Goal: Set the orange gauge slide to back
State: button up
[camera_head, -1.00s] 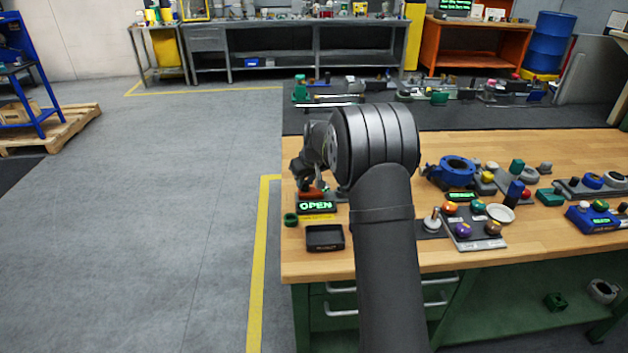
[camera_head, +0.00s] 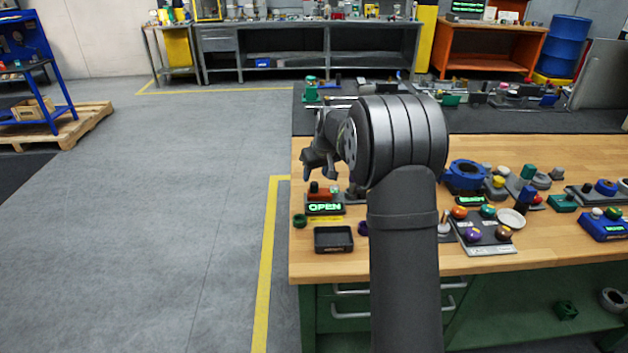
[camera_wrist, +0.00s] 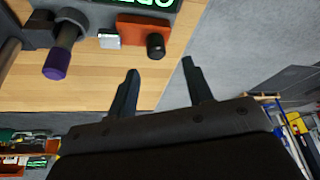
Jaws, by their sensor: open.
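The orange gauge slide (camera_head: 321,196) sits at the left end of the wooden bench, just behind a green-lit display (camera_head: 324,208) that reads OPEN. A dark knob (camera_head: 314,187) stands on it. In the wrist view the orange body (camera_wrist: 142,26) shows with its black knob (camera_wrist: 155,45) at the right end. My gripper (camera_head: 319,172) is open and empty, raised above and behind the slide. In the wrist view the fingers (camera_wrist: 159,68) are spread, with nothing between them and apart from the knob. Which end of the slide's travel the knob is at is not clear.
A purple-capped lever (camera_wrist: 57,64) stands beside the slide. Coloured knob panels (camera_head: 483,230) fill the bench to the right. The bench's left edge is close.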

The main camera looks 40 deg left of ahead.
aim_at(314, 183)
jog(key=v, duration=1.2)
jog(key=shift+r, duration=0.25)
jog(key=shift+s+f, duration=0.1)
jog(key=x, duration=1.7)
jog(key=shift+w+d+f, duration=0.15)
jog(key=shift+w+f, duration=0.05)
